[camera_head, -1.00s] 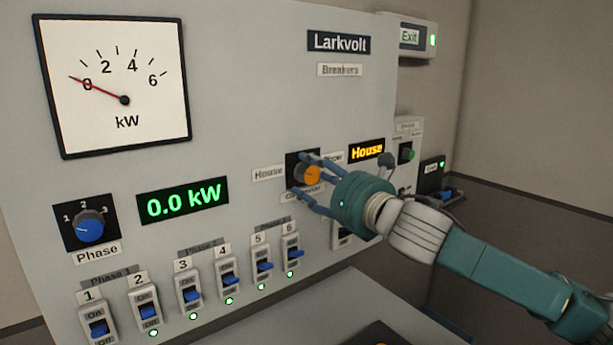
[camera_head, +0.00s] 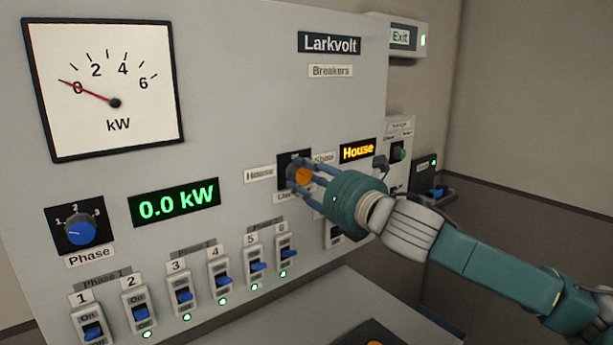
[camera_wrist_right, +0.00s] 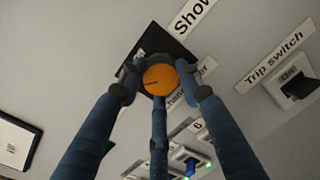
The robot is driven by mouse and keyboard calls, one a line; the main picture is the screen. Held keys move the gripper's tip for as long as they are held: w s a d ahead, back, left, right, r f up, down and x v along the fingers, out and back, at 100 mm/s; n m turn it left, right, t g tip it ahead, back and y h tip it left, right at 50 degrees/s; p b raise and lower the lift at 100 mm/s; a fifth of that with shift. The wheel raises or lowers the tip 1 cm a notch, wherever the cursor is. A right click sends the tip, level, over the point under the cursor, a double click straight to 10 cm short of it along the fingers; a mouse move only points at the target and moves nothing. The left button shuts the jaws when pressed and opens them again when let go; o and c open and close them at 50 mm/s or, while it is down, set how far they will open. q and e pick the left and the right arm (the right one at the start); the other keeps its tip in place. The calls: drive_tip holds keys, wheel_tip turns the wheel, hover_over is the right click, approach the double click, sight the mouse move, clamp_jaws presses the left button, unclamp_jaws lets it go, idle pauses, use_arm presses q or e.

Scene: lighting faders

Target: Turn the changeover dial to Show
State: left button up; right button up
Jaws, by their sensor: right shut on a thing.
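The changeover dial (camera_head: 303,175) is an orange knob on a black plate, on the grey panel. A House label (camera_head: 260,173) is on its left and a Show label (camera_head: 324,159) on its upper right. The amber display (camera_head: 358,150) reads "House". My right gripper (camera_head: 300,176) is shut around the dial. In the right wrist view its blue fingers (camera_wrist_right: 158,90) close about the orange dial face (camera_wrist_right: 160,79), which has a dark pointer line. The Show label (camera_wrist_right: 193,15) shows there above the dial. My left gripper is not in view.
A trip switch (camera_wrist_right: 297,86) sits beside the dial. Below left is a row of blue breaker switches (camera_head: 220,280) with green lights. A blue Phase dial (camera_head: 80,231), a kW meter (camera_head: 105,90) and a green "0.0 kW" display (camera_head: 174,202) are further left.

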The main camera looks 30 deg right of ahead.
drive_tip(key=shift+m, duration=0.8)
drive_tip(key=shift+m+p, duration=0.45)
drive_tip(key=shift+m, duration=0.45)
drive_tip(key=m, duration=0.3)
drive_tip(key=shift+g+y, duration=0.3)
drive_tip(key=m, duration=0.4)
drive_tip(key=shift+m, duration=0.4)
drive_tip(key=m, duration=0.5)
drive_tip(key=shift+d+r+m+y, duration=0.1)
drive_tip(key=shift+r+m+y, duration=0.05)
drive_tip(key=shift+m+y, duration=0.25)
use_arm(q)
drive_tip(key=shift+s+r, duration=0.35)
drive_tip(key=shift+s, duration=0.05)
use_arm(e)
drive_tip(key=m, duration=0.4)
drive_tip(key=shift+d+r+y, duration=0.1)
drive_tip(key=shift+y, duration=0.3)
drive_tip(key=shift+o, duration=0.2)
drive_tip(key=shift+r, duration=0.1)
